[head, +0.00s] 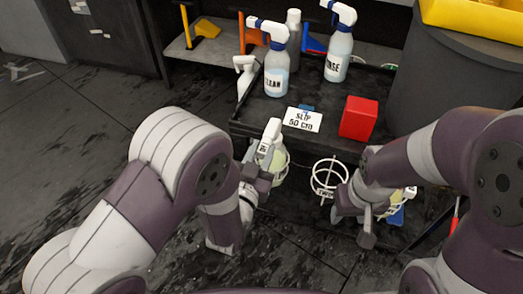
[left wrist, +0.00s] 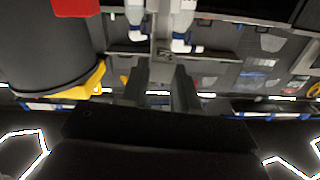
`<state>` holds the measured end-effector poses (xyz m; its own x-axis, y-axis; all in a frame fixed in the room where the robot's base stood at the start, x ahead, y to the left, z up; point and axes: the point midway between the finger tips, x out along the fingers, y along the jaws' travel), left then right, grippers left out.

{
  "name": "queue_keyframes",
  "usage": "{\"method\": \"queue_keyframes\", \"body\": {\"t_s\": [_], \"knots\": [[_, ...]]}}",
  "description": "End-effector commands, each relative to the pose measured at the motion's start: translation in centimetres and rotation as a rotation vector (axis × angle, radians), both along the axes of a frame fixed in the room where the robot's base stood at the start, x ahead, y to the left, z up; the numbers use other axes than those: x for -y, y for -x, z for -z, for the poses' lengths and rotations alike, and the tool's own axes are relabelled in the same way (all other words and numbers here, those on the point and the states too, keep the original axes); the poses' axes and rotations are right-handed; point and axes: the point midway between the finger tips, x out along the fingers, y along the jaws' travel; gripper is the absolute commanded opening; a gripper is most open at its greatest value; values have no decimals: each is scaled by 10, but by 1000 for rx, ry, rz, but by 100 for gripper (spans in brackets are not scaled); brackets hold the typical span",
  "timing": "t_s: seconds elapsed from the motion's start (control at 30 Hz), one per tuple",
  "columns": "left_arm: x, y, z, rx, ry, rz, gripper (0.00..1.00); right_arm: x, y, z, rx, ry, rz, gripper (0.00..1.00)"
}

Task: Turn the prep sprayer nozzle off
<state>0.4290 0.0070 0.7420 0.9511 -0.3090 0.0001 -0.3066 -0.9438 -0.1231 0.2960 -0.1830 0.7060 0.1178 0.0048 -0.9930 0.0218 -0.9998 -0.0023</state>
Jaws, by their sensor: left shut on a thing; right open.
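A small spray bottle with a white head and pale green body (head: 274,160) stands upright at the cart's front, partly inside a white wire ring. Its label is too small to read, so I cannot tell for certain that it is the prep sprayer. My left gripper (head: 262,182) is at this bottle's left side and is shut on it; the arm hides part of the contact. In the left wrist view the fingers (left wrist: 162,92) show, but the bottle is not clear. The nozzle's setting cannot be made out. My right gripper (head: 368,218) is open at the right, apart from the bottle.
The black cart (head: 330,148) carries a CLEAN sprayer (head: 276,76), a RINSE sprayer (head: 338,68), a SLIP card (head: 302,119) and a red box (head: 359,118). An empty wire ring (head: 325,178) hangs in front. A grey bin (head: 440,75) stands right.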

Motion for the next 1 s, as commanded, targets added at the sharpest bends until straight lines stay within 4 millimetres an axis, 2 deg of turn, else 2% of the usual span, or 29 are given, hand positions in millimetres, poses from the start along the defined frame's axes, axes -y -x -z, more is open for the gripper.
{"method": "queue_keyframes", "body": {"t_s": [0.03, 0.07, 0.17, 0.37, 0.57, 0.6, 0.63, 0.67, 1.0], "knots": [[0, 0, 0, 0, 0, 0, 9, 0, 0, 0, 0, 0, 0, 51], [0, 0, 0, 0, 0, 0, 0, 0, 0, 0, 0, 0, 0, 51], [0, 0, 0, -1, 4, 0, 0, 0, 0, 0, 0, 0, 0, 51], [-2, -1, 0, -42, 133, -1, 0, 0, 0, 3, 0, 0, 0, 51], [-2, -1, 0, -43, 133, 0, 0, 0, 0, 3, 0, 0, 0, 51], [-2, -1, 0, -43, 133, 0, 36, 0, 0, 3, 0, 0, 0, 51], [-2, -1, 0, -43, 133, 0, 45, 0, 0, 3, 0, 0, 0, 51], [-2, -1, 0, -43, 133, 0, 51, 0, 0, 3, 0, 0, 0, 51], [-1, -2, 0, -43, 132, 0, 51, 0, 0, 3, 0, 0, 0, 51]]}}
